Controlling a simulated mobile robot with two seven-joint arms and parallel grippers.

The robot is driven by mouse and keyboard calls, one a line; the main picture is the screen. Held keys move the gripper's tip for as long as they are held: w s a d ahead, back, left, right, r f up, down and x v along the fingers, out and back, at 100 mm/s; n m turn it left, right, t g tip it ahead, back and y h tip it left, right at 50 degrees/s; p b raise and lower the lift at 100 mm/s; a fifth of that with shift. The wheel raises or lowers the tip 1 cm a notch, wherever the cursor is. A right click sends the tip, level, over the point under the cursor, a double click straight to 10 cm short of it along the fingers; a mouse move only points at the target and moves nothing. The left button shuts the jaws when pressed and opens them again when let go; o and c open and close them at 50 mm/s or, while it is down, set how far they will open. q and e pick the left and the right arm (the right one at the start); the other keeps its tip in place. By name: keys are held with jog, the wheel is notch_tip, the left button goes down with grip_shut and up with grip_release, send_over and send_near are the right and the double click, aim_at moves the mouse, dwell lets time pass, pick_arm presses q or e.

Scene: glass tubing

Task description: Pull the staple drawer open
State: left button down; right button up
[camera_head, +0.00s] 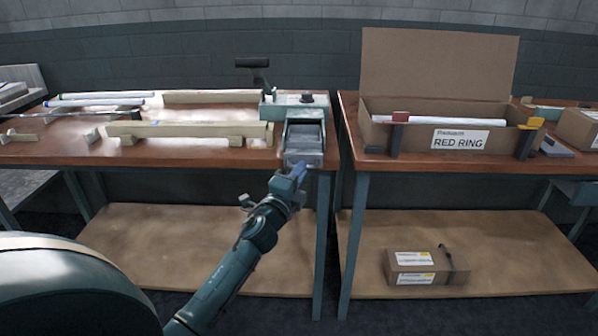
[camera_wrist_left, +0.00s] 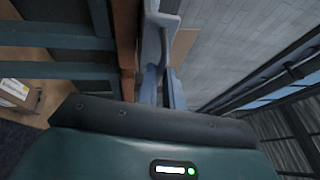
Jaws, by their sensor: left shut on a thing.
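The staple drawer (camera_head: 304,158) is a grey tray at the front of the green stapling machine (camera_head: 291,101), at the right end of the left table. It sticks out past the table's front edge, and its dark inside shows from above. My left gripper (camera_head: 298,172) is shut on the front of the drawer, at its near lower edge. In the left wrist view, the fingers (camera_wrist_left: 163,88) reach up to a pale grey part of the drawer (camera_wrist_left: 158,25). The exact grip on it is partly hidden. My right gripper is not in view.
Wooden rails (camera_head: 190,130) and white tubes (camera_head: 105,96) lie on the left table (camera_head: 215,153). A cardboard box labelled RED RING (camera_head: 400,140) stands on the right table, across a narrow gap. A closed carton (camera_head: 425,266) lies on the lower shelf. The space before the drawer is clear apart from my arm.

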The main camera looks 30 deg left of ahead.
pick_arm(q)
jog(key=c, duration=1.8)
grip_release()
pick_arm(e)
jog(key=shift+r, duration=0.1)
pick_arm(q)
jog(key=v, duration=1.3)
jog(key=shift+b, duration=0.35)
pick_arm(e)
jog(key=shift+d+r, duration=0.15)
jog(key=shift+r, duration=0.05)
pick_arm(q)
jog(key=shift+s, duration=0.1)
